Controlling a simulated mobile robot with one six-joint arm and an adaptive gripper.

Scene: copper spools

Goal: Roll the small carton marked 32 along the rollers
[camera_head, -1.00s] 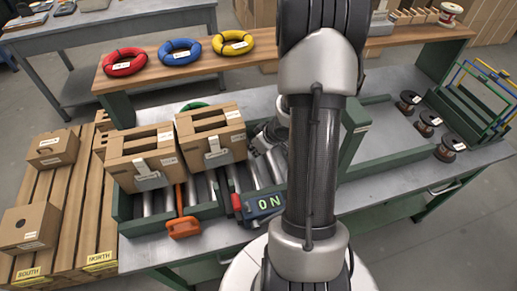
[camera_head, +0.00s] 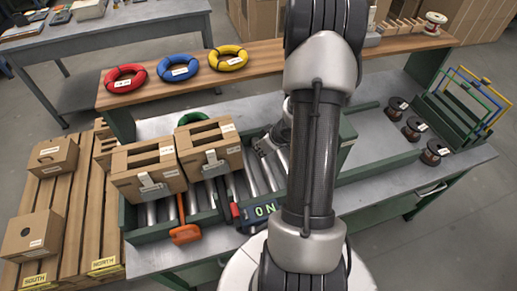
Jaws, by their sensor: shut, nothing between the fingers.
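Two brown cartons stand side by side on the roller conveyor (camera_head: 258,176): a left carton (camera_head: 140,182) and a right carton (camera_head: 206,160), both with open slots on top and a grey clip in front. Their labels are too small to read, so I cannot tell which is marked 32. My gripper (camera_head: 262,146) is shut and empty, just right of the right carton, over the rollers. My arm partly hides it; contact with the carton cannot be told.
Red (camera_head: 125,78), blue (camera_head: 179,67) and yellow (camera_head: 228,58) coils lie on the shelf behind. Dark spools (camera_head: 413,128) and a green rack (camera_head: 462,110) stand at right.

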